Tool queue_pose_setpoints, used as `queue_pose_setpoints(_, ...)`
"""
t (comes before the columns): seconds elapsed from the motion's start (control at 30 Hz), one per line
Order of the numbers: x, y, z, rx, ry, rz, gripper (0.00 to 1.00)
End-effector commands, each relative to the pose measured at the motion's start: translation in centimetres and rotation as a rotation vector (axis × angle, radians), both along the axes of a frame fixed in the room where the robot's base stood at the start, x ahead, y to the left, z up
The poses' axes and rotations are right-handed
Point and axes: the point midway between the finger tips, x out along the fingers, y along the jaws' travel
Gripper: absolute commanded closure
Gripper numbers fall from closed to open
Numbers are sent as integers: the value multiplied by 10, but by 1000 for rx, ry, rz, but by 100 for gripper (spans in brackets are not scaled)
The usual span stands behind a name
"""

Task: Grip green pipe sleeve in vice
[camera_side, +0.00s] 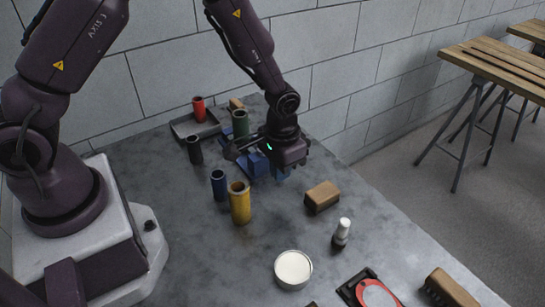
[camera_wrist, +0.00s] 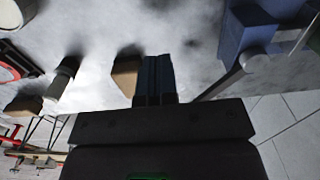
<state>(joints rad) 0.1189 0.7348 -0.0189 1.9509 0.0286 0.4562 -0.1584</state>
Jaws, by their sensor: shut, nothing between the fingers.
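The green pipe sleeve (camera_side: 241,122) stands upright at the back of the bench in the side view. The blue vice (camera_side: 256,164) is just in front of it, partly hidden by my gripper. I cannot tell whether the sleeve's lower end is between the vice jaws or behind them. My gripper (camera_side: 279,174) is shut and empty, low beside the vice on its right. In the wrist view the shut fingers (camera_wrist: 153,78) point over the bare bench. The blue vice (camera_wrist: 246,38) with its grey bar is at the upper right there.
A grey tray (camera_side: 184,128) with a red sleeve (camera_side: 199,108) lies behind. Black (camera_side: 194,150), blue (camera_side: 219,185) and yellow (camera_side: 240,203) sleeves stand left of the vice. A wooden block (camera_side: 322,196), small bottle (camera_side: 342,232) and round tin (camera_side: 293,269) are in front.

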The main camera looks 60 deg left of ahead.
Motion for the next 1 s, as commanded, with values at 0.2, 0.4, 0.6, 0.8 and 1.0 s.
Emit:
queue_pose_setpoints(0.2, -6, 2, 0, 0, 1, 0, 100)
queue_pose_setpoints(0.4, -13, 3, 0, 0, 0, 0, 100)
queue_pose_setpoints(0.6, -14, 3, 5, 0, -3, 0, 100)
queue_pose_setpoints(0.8, -14, 3, 21, 0, -3, 0, 100)
queue_pose_setpoints(1.0, -14, 3, 38, 0, -2, 0, 100)
